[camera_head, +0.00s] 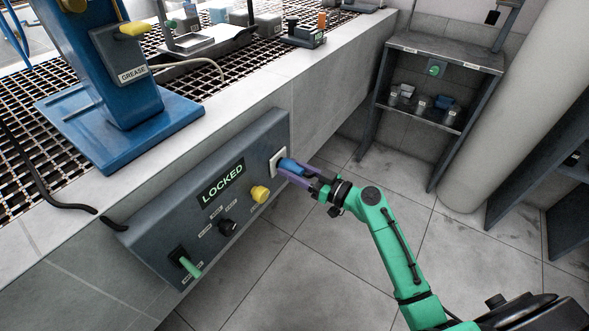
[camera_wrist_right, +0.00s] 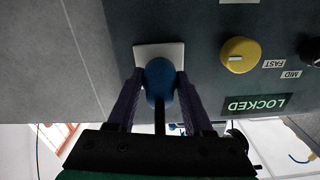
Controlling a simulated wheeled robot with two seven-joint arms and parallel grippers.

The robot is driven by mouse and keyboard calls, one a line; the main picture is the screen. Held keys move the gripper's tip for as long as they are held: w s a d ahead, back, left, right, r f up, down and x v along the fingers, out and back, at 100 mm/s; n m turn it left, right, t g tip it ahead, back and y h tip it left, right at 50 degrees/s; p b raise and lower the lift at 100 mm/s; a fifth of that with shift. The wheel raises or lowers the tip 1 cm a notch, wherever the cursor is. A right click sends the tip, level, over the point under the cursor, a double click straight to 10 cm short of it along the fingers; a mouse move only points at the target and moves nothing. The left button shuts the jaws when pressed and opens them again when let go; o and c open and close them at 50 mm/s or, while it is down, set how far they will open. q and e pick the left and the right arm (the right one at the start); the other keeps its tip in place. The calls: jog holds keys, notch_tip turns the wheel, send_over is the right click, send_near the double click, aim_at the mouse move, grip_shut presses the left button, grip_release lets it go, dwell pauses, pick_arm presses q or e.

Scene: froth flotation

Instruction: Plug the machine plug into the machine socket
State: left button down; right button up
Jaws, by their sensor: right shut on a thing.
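The machine plug (camera_head: 291,164) is blue and sits between the fingers of my right gripper (camera_head: 298,174), which is shut on it. In the right wrist view the plug (camera_wrist_right: 159,78) lies between the two dark purple fingers of the right gripper (camera_wrist_right: 158,95), with a dark cable running back from it. The machine socket (camera_head: 277,160) is a white plate at the right end of the grey control panel. The plug's front is against or very close to this socket plate (camera_wrist_right: 148,50); the contact itself is hidden. My left gripper is not in view.
The control panel (camera_head: 160,243) carries a display (camera_head: 222,184) reading LOCKED, a yellow knob (camera_head: 260,194), a black knob (camera_head: 228,228) and a green-tipped lever (camera_head: 191,268). A blue machine stand (camera_head: 128,110) is on the bench above. A shelf (camera_head: 445,52) stands at the back right.

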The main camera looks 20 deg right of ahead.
dwell(0.4)
jog(key=shift+b, duration=0.4)
dwell(0.5)
jog(key=shift+b, duration=0.35)
dwell(0.5)
jog(key=shift+b, duration=0.35)
jog(key=shift+w+a, duration=0.3)
jog(key=shift+w, duration=0.05)
dwell(0.4)
